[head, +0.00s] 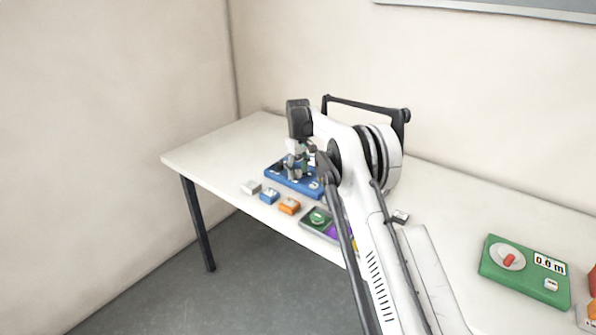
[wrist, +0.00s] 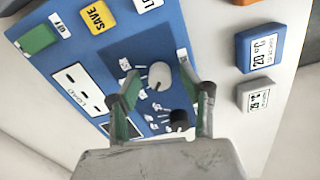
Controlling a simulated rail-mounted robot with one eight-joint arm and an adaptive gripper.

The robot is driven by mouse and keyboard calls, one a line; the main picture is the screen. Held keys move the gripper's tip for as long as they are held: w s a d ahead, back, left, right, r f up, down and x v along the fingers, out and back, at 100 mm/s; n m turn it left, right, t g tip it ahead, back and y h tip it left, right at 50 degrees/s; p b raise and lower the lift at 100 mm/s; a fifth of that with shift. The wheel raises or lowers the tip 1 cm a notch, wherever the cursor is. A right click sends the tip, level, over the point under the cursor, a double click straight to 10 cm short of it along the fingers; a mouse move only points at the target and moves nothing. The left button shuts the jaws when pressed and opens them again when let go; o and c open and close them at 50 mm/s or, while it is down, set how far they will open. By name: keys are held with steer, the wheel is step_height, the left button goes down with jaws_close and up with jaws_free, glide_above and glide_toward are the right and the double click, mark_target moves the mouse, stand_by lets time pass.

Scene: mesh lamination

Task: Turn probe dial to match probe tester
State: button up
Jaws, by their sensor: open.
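A blue panel (head: 281,177) lies on the table, and it fills much of the wrist view (wrist: 80,52). It carries a light grey round knob (wrist: 160,74) and a black knob (wrist: 181,120), each ringed by small white labels. I cannot tell which is the probe dial. My gripper (head: 297,167) points down over the panel. In the wrist view my gripper (wrist: 158,77) is open, with its fingertips on either side of the grey knob; contact cannot be told. A green device (head: 525,271) with a red-handled dial (head: 509,260) and a "0.0 m" display stands at the right.
A grey block (head: 251,187), a blue block (head: 269,196) and an orange block (head: 289,206) line the table's front edge. A dark tray (head: 306,226) with green and purple parts sits beside them. A black handle-like frame (head: 365,105) stands behind my arm. The far left tabletop is clear.

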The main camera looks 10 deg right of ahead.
jaws_close()
stand_by(0.3)
steer(key=m+b, duration=0.2)
steer(key=m, duration=0.1)
steer(key=shift+m, duration=0.4)
steer(key=shift+m+b, duration=0.6)
steer(key=shift+m, duration=1.9)
jaws_free()
